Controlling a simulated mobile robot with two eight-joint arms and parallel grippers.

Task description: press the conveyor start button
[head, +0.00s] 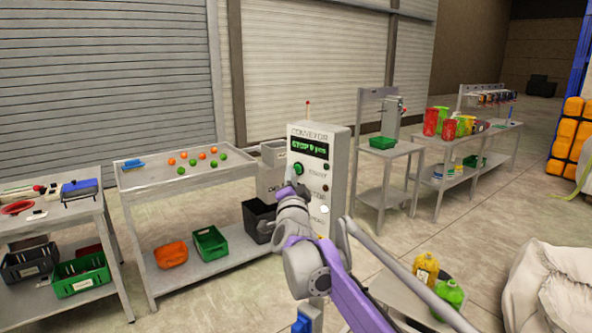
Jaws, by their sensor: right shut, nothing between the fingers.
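The grey conveyor control box (335,165) stands upright near the middle of the head view, with "CONVEYOR" lettered at its top. Its dark display (309,147) reads in green what looks like "STOP 0 pcs". A green round button (298,168) sits below the display on the left, beside a label that looks like "START". My right gripper (295,186) is shut and empty, just below the green button in the picture. I cannot tell whether it touches the box. My right arm hides much of the box's lower front. My left gripper is not in view.
A table with orange and green balls (182,169) stands left of the box. A tool table (50,215) is at far left. A small stand with a green tray (382,142) is behind right. Yellow and green jugs (427,268) stand at lower right. A white sack (555,290) is at the right edge.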

